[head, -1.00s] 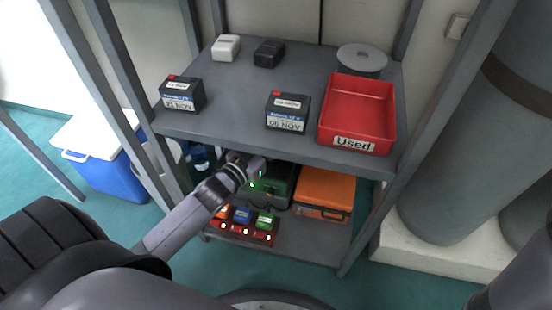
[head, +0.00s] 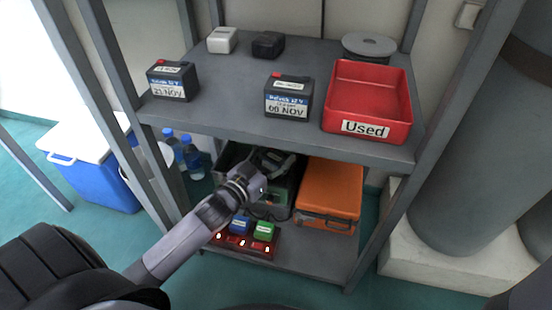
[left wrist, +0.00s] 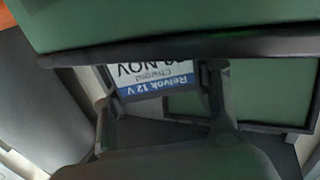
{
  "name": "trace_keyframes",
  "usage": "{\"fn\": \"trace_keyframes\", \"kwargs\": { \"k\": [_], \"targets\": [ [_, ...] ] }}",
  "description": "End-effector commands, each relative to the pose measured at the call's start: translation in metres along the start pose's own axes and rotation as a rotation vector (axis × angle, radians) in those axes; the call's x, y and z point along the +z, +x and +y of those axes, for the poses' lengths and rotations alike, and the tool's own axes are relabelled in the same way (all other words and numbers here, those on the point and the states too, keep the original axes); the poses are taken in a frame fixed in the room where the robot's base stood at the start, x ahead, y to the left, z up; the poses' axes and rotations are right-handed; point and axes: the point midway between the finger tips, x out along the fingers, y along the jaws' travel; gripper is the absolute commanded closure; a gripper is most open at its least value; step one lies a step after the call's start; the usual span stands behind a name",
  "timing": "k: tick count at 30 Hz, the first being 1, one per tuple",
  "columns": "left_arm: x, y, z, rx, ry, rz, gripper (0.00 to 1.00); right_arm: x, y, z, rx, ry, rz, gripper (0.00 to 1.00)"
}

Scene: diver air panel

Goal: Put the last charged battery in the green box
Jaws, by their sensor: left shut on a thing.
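My left gripper (head: 270,167) reaches into the green box (head: 283,201) on the lower shelf. In the left wrist view the gripper (left wrist: 163,110) is shut on a battery (left wrist: 155,78). I cannot tell whether the battery touches the box floor. In the head view the arm and shelf hide most of the battery. My right gripper is out of view.
Two labelled batteries (head: 172,82) (head: 289,98) and a red "Used" tray (head: 366,128) stand on the upper shelf, whose edge overhangs the box. An orange case (head: 330,190) is right of the box. A red charger (head: 245,246) with coloured blocks lies in front.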

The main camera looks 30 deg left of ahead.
Motion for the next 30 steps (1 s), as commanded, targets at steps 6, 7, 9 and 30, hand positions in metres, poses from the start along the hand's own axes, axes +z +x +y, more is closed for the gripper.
{"fn": "trace_keyframes", "kwargs": {
  "k": [6,7,9,30],
  "targets": [
    [0.000,0.000,0.000,0.000,0.001,0.003,0.88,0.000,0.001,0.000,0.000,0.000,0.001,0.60],
    [0.001,0.000,0.000,0.000,0.001,0.003,0.88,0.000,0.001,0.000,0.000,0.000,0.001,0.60],
    [0.003,0.000,0.000,0.000,0.001,0.004,0.88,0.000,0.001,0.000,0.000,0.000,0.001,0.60],
    [0.011,0.000,0.000,0.000,0.001,0.001,0.26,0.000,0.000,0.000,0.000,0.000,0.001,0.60]
  ]
}}
